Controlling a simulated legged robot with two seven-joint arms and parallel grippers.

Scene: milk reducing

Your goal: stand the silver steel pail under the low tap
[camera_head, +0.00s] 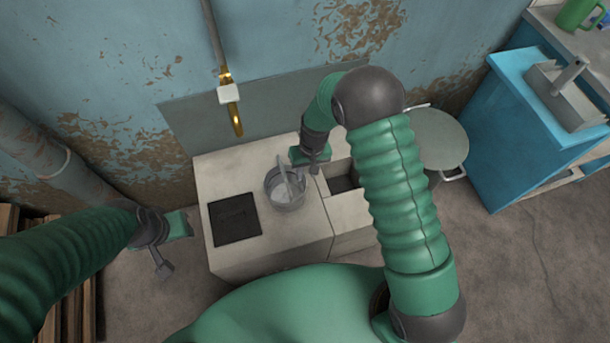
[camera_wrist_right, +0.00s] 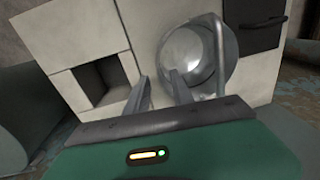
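The silver steel pail (camera_head: 284,198) stands upright on the pale masonry block, near its middle, with its handle raised over the mouth. It also shows in the right wrist view (camera_wrist_right: 196,58). The low tap (camera_head: 235,118) is a brass spout on the wall, behind and left of the pail in the head view. My right gripper (camera_head: 314,166) is at the pail's right side. In the right wrist view its fingers (camera_wrist_right: 160,88) are apart, one overlapping the pail's rim; contact is unclear. My left gripper (camera_head: 170,248) hangs left of the block, away from the pail; its finger gap is unclear.
The pale block (camera_head: 214,176) has a dark hatch (camera_head: 234,220) at front left and a square opening (camera_head: 343,182) at right. A large lidded pot (camera_head: 443,138) stands right of it. A blue cabinet (camera_head: 510,150) is farther right. The block's back left top is clear.

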